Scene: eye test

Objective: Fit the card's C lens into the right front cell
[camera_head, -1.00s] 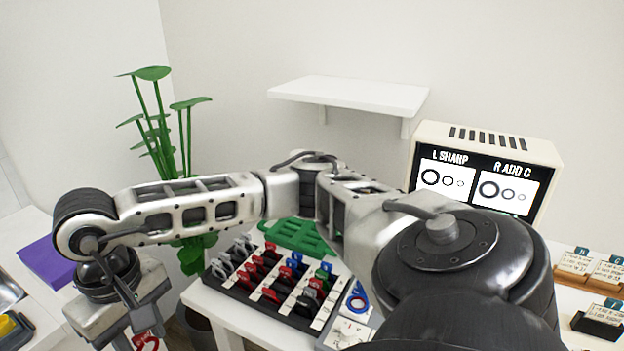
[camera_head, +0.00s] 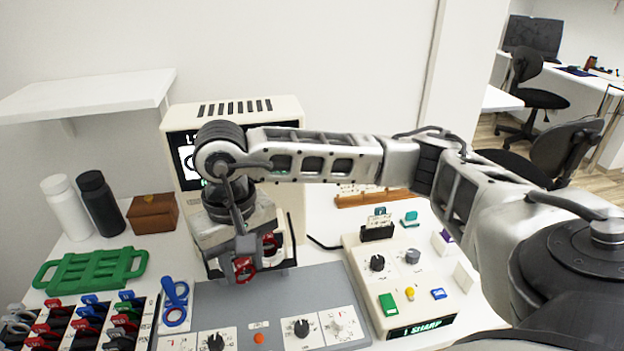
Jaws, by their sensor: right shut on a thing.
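My right gripper (camera_head: 238,250) reaches in from the right and points down over the grey panel. It is shut on a red-rimmed lens (camera_head: 245,270). A second red ring (camera_head: 271,244) shows just behind the gripper, by a dark frame (camera_head: 288,265); I cannot tell its cells apart, as the gripper covers most of it. The cream screen box (camera_head: 290,110) stands behind, its picture mostly hidden by my arm. The lens tray (camera_head: 147,322) at lower left holds red, blue, green and grey handled lenses. My left gripper is out of view.
A green rack (camera_head: 90,268), blue-ringed tool (camera_head: 175,303), brown box (camera_head: 153,213) and two bottles stand left. The grey panel (camera_head: 262,305) has knobs at its front. A white console (camera_head: 400,290) with knobs and buttons stands right. A white shelf (camera_head: 90,95) hangs upper left.

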